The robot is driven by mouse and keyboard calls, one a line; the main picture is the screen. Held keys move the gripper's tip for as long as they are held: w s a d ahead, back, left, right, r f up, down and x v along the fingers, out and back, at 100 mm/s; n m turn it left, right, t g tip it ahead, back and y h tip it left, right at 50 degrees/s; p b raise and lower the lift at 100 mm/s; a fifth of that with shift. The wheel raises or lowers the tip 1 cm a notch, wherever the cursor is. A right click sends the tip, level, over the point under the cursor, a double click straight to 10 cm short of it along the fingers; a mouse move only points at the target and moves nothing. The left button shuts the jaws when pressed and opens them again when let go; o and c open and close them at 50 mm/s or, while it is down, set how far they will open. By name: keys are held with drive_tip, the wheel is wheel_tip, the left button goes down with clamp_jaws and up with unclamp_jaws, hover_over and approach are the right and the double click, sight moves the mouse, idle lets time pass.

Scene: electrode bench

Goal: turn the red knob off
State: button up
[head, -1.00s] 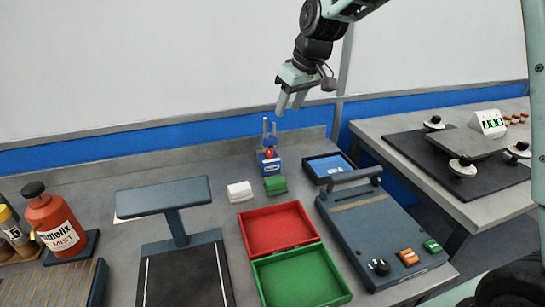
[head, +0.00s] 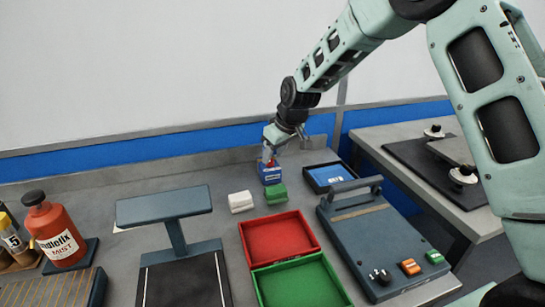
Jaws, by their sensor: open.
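The red knob (head: 272,163) is on a small blue device (head: 271,177) at the back of the bench, near the wall. Only a bit of red shows, as my gripper covers much of it. My gripper (head: 268,157) is open and reaches down at the knob, with its fingers around or just in front of it. I cannot tell whether the fingers touch the knob.
A white block (head: 241,202) and a green block (head: 276,195) lie in front of the device. A blue-lined tray (head: 308,173) is to its right. Red (head: 311,231) and green (head: 347,297) trays and a dark handled box (head: 380,245) are nearer.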

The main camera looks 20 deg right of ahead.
sight(268, 175)
drive_tip(key=shift+x, duration=1.2)
clamp_jaws()
drive_tip(key=shift+a+m, duration=0.1)
drive_tip(key=shift+m, duration=0.2)
drive_tip(key=shift+a+r+m+t+h+p, duration=0.15)
drive_tip(key=shift+m+t+h+p, duration=0.25)
drive_tip(key=shift+m, duration=0.8)
drive_tip(key=shift+a+m+h+p, duration=0.1)
drive_tip(key=shift+m+h+p, duration=0.55)
drive_tip(key=shift+m, duration=0.75)
